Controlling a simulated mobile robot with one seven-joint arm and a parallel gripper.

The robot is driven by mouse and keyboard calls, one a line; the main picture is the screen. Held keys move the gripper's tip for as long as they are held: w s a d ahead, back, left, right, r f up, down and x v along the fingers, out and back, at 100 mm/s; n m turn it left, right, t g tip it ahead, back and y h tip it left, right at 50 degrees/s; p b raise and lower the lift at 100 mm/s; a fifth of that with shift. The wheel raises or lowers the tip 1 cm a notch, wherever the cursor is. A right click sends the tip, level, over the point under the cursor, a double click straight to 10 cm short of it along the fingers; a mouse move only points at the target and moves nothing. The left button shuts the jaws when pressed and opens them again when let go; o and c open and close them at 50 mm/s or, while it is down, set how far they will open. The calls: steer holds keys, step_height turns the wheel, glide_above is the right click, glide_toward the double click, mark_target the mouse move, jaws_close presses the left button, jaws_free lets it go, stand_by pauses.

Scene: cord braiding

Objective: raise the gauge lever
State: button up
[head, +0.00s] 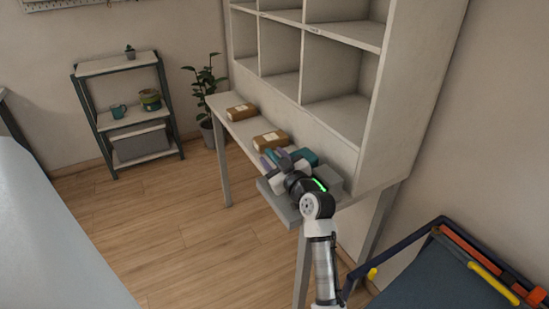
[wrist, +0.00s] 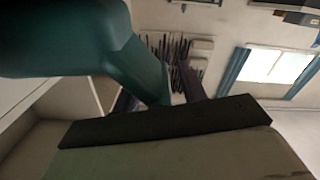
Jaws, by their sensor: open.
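My gripper (head: 275,161) is over the near end of the narrow desk, above a grey flat-topped unit (head: 279,202). Its fingers point away from me and look apart, with nothing seen between them. A teal body (head: 305,156) is right beside the gripper, partly hidden by it. A large teal shape (wrist: 85,40) also fills the upper left of the wrist view, very close to the camera. I cannot make out a gauge lever clearly in either view. Whether the gripper touches the teal body cannot be told.
Two brown parcels (head: 270,140) (head: 241,111) lie farther along the desk (head: 228,130). Tall pigeonholes (head: 345,75) rise behind it. A dark blue frame with orange and yellow tubes (head: 480,275) stands at lower right. The wooden floor (head: 190,230) at left is clear.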

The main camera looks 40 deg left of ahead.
jaws_close()
steer(key=shift+r, duration=0.1)
steer(key=shift+w+r+m, duration=0.2)
steer(key=shift+r+m, duration=0.2)
steer(key=w+r+m, duration=0.1)
steer(key=w+d+r+m+p, duration=0.1)
steer(key=r+m, duration=0.1)
steer(key=w+r+m+p, duration=0.1)
steer(key=shift+w+d+r+m, duration=0.3)
steer(key=shift+w+d, duration=0.05)
steer(key=shift+w, duration=0.05)
steer(key=w+d+r+m+b, duration=0.2)
steer(key=w+d+m, duration=0.1)
steer(key=w, duration=0.4)
steer(key=shift+w+d+r+m, duration=0.15)
steer(key=shift+w+r+m, duration=0.1)
steer(key=shift+w+m, duration=0.2)
